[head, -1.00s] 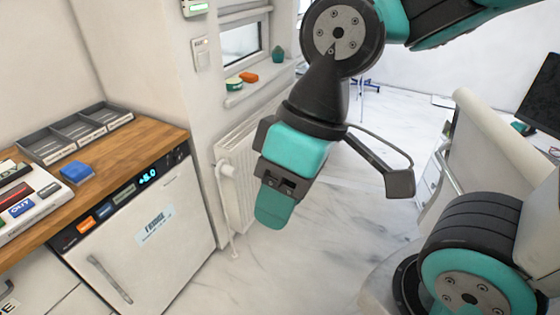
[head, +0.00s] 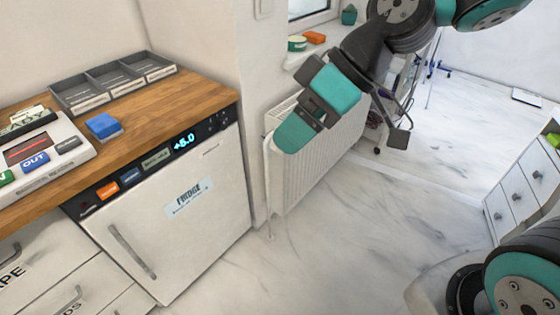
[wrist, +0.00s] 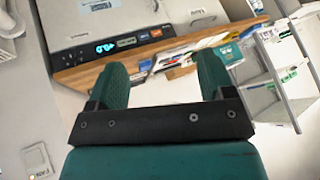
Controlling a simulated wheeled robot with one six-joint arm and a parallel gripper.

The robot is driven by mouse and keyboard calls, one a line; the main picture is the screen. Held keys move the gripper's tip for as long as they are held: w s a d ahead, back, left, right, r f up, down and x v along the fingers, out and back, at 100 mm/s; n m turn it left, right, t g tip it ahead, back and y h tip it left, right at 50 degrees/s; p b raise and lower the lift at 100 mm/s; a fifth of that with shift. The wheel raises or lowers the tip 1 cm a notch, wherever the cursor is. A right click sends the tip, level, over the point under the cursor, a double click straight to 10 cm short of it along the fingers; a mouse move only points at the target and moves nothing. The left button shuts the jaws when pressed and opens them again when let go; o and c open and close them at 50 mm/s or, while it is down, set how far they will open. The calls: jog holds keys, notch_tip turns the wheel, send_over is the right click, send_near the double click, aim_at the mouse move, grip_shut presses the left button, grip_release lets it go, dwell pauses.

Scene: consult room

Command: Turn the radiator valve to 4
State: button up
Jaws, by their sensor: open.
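The white ribbed radiator (head: 325,145) stands against the wall below the window, right of the fridge. My gripper (head: 292,134) is in front of its near upper end, pointing down and left. The radiator valve does not show clearly in the head view; my gripper covers the area at that end. In the wrist view my gripper (wrist: 163,78) is open, with two teal fingers apart and nothing between them. A white rounded part shows at that view's upper left corner; I cannot tell whether it is the valve. No valve number is readable.
The white fridge (head: 185,205) stands left of the radiator under a wooden counter (head: 190,92). The counter holds a grey tray (head: 112,88) and a blue block (head: 104,127). A green-and-white tin and an orange block sit on the windowsill. The marble floor ahead is clear.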

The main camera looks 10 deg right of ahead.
jog(key=w+d+f+n+t+y+b, duration=0.1)
jog(key=w+f+n+t+y+b, duration=0.15)
jog(key=w+f+b, duration=1.05)
jog(key=w+d+f+t+b, duration=0.4)
jog(key=d+f+b, duration=0.15)
jog(key=f, duration=0.35)
jog(key=w+d+f+t+y+b, duration=0.1)
jog(key=w+d+f+t+b, duration=0.2)
jog(key=w+d+f+b, duration=0.4)
jog(key=w+d+f+t+b, duration=0.2)
jog(key=d+f+t+b, duration=0.15)
jog(key=f, duration=0.65)
jog(key=shift+m, duration=0.25)
jog(key=p+x, duration=0.3)
jog(key=x, duration=0.2)
jog(key=p+x, duration=0.3)
jog(key=x, duration=0.3)
jog(key=d+p+x, duration=0.1)
jog(key=p+x, duration=0.2)
jog(key=x, duration=0.2)
jog(key=shift+w+a+r+p, duration=0.25)
jog(key=shift+w+p, duration=0.05)
jog(key=shift+w, duration=0.3)
jog(key=c, duration=0.9)
